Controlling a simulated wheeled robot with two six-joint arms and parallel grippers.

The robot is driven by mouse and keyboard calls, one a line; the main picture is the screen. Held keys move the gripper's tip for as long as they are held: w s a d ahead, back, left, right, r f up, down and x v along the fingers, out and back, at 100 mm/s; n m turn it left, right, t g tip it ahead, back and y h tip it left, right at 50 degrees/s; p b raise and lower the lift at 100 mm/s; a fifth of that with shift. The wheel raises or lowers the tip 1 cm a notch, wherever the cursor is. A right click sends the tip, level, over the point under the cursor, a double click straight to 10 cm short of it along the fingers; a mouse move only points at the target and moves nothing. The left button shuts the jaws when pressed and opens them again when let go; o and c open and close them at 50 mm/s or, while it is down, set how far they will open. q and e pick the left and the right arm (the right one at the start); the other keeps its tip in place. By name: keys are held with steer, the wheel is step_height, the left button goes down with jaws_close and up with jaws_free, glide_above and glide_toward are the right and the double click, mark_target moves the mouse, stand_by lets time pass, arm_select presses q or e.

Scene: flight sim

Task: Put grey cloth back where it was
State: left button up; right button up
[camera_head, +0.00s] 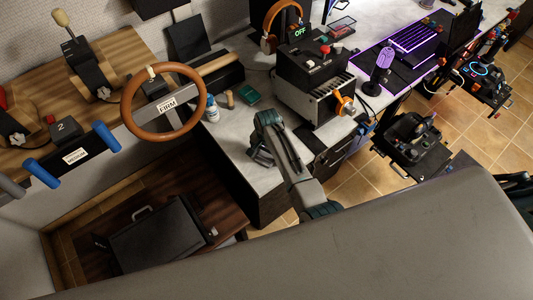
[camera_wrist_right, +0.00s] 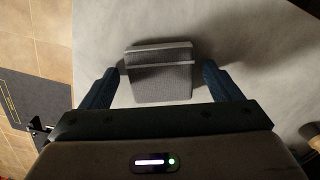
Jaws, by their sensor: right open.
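The grey cloth (camera_wrist_right: 160,85) is folded into a small block with a lighter stripe across it. In the right wrist view it lies on the pale grey counter, between the two blue fingers of my right gripper (camera_wrist_right: 162,70). The fingers are spread, with a gap between each finger and the cloth. In the head view my right gripper (camera_head: 262,152) is low over the near part of the counter (camera_head: 234,140), and it hides the cloth there. I cannot tell how far the fingertips are above the counter. My left gripper is not in view.
A white bottle (camera_head: 212,110), a small tan cylinder (camera_head: 229,99) and a green item (camera_head: 250,93) stand just behind the gripper. A steering wheel (camera_head: 126,107) is to the left. A dark control box (camera_head: 313,63) is at the back right.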

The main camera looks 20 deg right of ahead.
mark_target(267, 155)
step_height(267, 155, up, 12)
steer(key=b, duration=0.2)
steer(key=shift+w+r, duration=0.15)
steer(key=shift+r, duration=0.05)
stand_by(0.5)
